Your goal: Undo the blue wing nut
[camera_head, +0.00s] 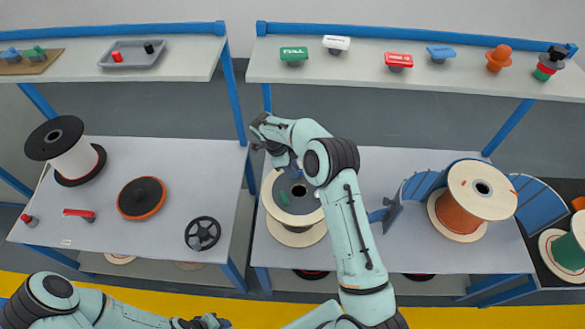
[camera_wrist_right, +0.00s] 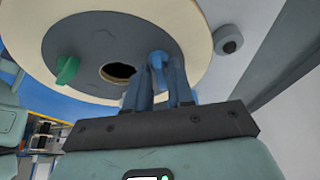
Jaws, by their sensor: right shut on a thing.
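The blue wing nut (camera_wrist_right: 157,60) sits on the grey hub plate (camera_wrist_right: 85,42) of a cream-rimmed spool in the right wrist view, right of the dark centre hole. My right gripper (camera_wrist_right: 162,82) is shut on it, its fingers partly covering it. In the head view the right gripper (camera_head: 285,163) is at the far edge of this spool (camera_head: 296,221), and the blue nut is hidden there. A green wing nut (camera_wrist_right: 68,70) is on the same plate, left of the hole. My left gripper (camera_head: 205,322) is at the bottom edge, its jaws unclear.
An orange-wound spool (camera_head: 463,200) stands right of my right arm by a blue curved guard. The left table holds a black-topped spool (camera_head: 55,138), an orange-black disc (camera_head: 141,197) and a black handwheel (camera_head: 202,233). A shelf (camera_head: 350,72) with coloured handles runs behind.

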